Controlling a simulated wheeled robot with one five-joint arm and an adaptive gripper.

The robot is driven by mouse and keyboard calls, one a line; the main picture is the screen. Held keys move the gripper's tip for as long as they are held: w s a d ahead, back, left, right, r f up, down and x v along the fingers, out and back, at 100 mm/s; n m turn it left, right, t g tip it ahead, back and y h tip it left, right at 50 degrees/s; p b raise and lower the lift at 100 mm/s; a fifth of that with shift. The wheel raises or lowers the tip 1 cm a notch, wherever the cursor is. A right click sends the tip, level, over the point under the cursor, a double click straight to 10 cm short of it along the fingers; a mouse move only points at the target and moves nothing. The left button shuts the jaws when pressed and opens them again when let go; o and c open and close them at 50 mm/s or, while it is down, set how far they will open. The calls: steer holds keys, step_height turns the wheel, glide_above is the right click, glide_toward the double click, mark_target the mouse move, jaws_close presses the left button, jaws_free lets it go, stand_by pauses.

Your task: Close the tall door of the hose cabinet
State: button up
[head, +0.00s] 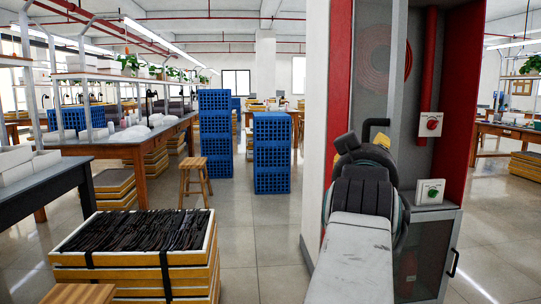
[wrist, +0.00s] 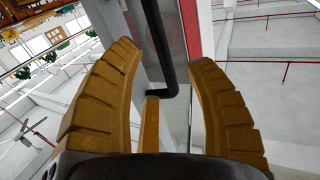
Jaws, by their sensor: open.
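The red hose cabinet (head: 341,70) stands at the right of the head view. Its tall door (head: 396,80) has a grey frame and a glass panel, with the coiled red hose showing through. The door stands open, with the red interior bare to its right. My gripper (head: 377,146) is open at the door's lower part, beside its black handle (head: 376,122). My arm hides the door's lower part.
A lower cabinet door (head: 436,250) with a black handle is below the interior. Red and green button boxes (head: 430,124) are inside. A crate of eyeglass frames (head: 135,245), a wooden stool (head: 194,178) and blue crates (head: 271,150) stand left. Floor between them and the cabinet is clear.

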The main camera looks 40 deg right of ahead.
steer(key=shift+x, duration=2.6)
steer(key=shift+o, duration=0.2)
jaws_close()
